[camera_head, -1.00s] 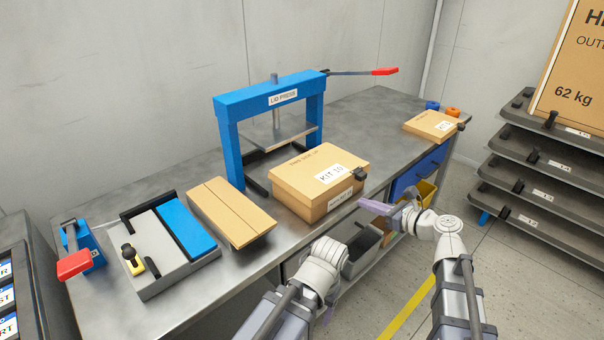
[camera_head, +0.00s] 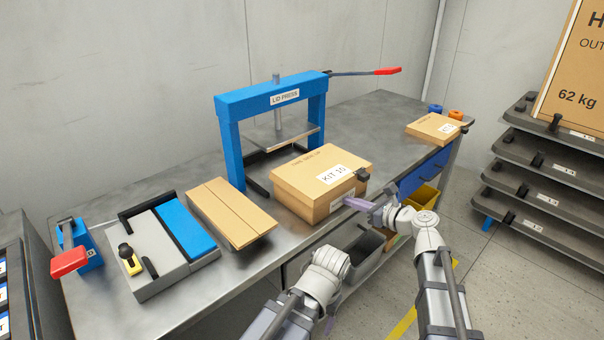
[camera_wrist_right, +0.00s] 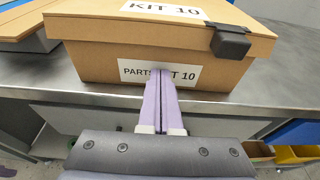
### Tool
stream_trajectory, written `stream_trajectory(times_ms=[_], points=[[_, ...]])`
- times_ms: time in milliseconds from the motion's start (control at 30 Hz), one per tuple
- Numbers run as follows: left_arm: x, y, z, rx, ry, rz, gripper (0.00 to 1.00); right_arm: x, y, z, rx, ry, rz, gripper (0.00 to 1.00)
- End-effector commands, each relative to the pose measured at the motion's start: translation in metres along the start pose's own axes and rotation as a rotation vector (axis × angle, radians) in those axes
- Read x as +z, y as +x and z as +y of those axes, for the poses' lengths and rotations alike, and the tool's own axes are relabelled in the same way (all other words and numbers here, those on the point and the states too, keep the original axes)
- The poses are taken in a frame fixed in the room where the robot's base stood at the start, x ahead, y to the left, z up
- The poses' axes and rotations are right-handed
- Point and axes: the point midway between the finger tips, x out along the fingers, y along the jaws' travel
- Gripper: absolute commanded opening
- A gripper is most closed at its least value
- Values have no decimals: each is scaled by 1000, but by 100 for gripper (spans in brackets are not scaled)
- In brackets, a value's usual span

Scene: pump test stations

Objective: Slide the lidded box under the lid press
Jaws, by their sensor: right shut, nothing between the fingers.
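The lidded box (camera_head: 312,192), a brown carton labelled KIT 10, sits on the bench in front of the blue lid press (camera_head: 228,108). The press plate (camera_head: 285,137) is raised, and its lever with a red grip points right. My right gripper (camera_head: 350,202) is shut and empty, its fingertips at the box's front face. In the right wrist view the shut fingers (camera_wrist_right: 161,80) overlap the front label; whether they touch cannot be told. The box (camera_wrist_right: 100,62) has a black clip on its lid edge. My left arm shows at the bottom, but its fingers are not clearly visible.
Left of the box lie a flat brown carton (camera_head: 232,213), a grey fixture with a blue pad (camera_head: 183,227) and a red-handled blue tool (camera_head: 70,262). Another carton (camera_head: 434,128) is at the bench's far right. Bins hang below the front edge. Grey shelves (camera_head: 545,165) stand right.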

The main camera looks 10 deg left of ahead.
Motion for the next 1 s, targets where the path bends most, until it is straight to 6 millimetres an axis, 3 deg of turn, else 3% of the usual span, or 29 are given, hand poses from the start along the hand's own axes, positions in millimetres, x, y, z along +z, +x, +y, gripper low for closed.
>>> stream_trajectory(times_ms=[1000], points=[[0, 0, 0, 0, 0, 0, 72, 18, 67, 0, 1, 1, -1, 0]])
